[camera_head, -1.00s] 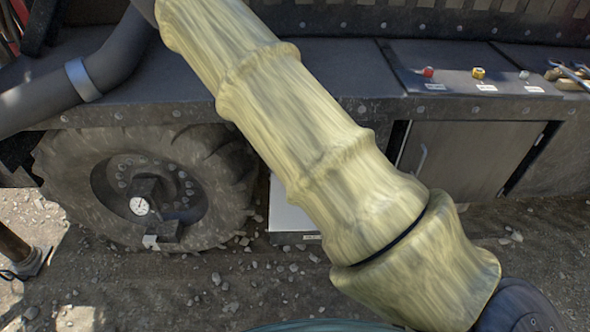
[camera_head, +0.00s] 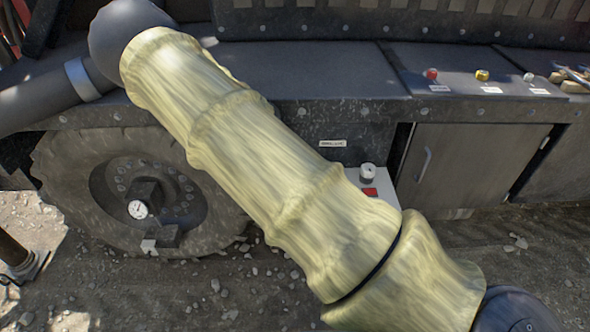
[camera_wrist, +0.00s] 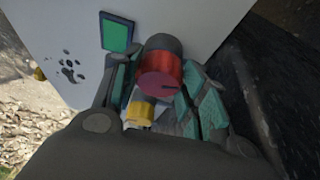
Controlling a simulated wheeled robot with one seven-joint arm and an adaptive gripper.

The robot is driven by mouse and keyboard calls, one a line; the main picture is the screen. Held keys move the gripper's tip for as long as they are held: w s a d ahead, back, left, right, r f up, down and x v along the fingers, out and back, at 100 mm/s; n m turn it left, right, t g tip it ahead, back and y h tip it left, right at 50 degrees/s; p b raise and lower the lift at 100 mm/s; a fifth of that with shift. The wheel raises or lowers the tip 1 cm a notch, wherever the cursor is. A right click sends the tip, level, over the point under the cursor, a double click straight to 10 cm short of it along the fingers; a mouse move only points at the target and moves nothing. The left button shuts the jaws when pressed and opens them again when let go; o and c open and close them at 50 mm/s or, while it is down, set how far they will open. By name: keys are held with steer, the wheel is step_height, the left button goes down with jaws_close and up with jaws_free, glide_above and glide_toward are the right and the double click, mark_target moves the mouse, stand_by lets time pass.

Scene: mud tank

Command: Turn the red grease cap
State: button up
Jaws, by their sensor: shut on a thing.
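In the wrist view, the red grease cap (camera_wrist: 160,75) is a short red cylinder with a dark notch on its face and a grey collar behind it. My gripper (camera_wrist: 161,82) has its teal-padded fingers on either side of the red cap and is shut on it. The cap sits in front of a white panel (camera_wrist: 70,25). In the head view my pale-sleeved arm crosses the picture, and my gripper does not show there.
The head view shows a wheel (camera_head: 85,185), a white knob (camera_head: 368,172) beside my arm, and a cabinet door (camera_head: 470,165).

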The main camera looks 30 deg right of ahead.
stand_by(0.5)
steer(key=o, duration=1)
steer(key=shift+v, duration=3.75)
steer(key=shift+w, duration=0.1)
